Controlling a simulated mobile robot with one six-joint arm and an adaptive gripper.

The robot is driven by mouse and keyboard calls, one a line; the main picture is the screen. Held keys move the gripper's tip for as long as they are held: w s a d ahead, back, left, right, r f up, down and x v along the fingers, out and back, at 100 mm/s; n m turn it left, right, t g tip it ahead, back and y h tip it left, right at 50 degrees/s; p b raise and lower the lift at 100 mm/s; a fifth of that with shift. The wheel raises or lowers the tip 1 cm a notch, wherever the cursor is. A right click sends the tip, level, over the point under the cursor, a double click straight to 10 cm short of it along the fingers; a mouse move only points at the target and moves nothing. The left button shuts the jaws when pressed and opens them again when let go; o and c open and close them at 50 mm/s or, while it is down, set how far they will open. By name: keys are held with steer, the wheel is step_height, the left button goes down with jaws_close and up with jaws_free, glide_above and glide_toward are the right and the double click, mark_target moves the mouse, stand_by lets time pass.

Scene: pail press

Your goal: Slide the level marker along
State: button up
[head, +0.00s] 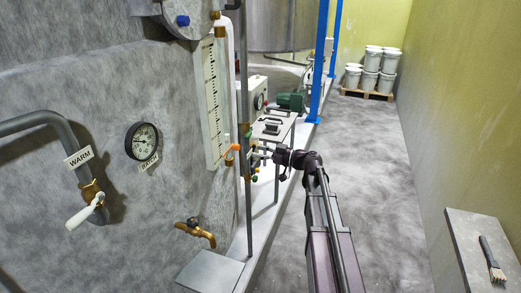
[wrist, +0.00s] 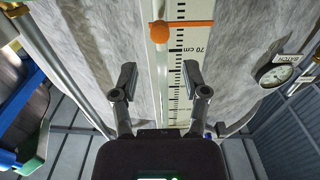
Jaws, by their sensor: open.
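The level marker, an orange piece with a round end and a thin pointer (wrist: 160,32), sits on a pale upright tube in the wrist view, its pointer lying across the white scale (wrist: 176,100) above the "70 cm" mark. In the head view the marker (head: 235,147) is small beside the lower part of the scale (head: 212,105). My gripper (wrist: 160,75) is open and empty. Its two fingers are apart on either side of the tube and scale in the picture, and the marker appears past the fingertips. No contact shows. In the head view my gripper (head: 254,157) is small and partly hard to make out.
A gauge (head: 142,141), a WARM pipe with a white-handled valve (head: 88,212) and a brass tap (head: 196,233) are on the grey tank wall. A metal pipe (wrist: 78,65) runs close left of my gripper. Stacked pails (head: 371,70) stand far back; the floor aisle is clear.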

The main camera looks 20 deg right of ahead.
mark_target(240, 148)
steer(key=shift+a, duration=0.15)
steer(key=shift+x, duration=3.7)
steer(key=shift+w+a, duration=0.15)
steer(key=shift+w, duration=0.05)
steer(key=shift+c, duration=0.4)
jaws_close()
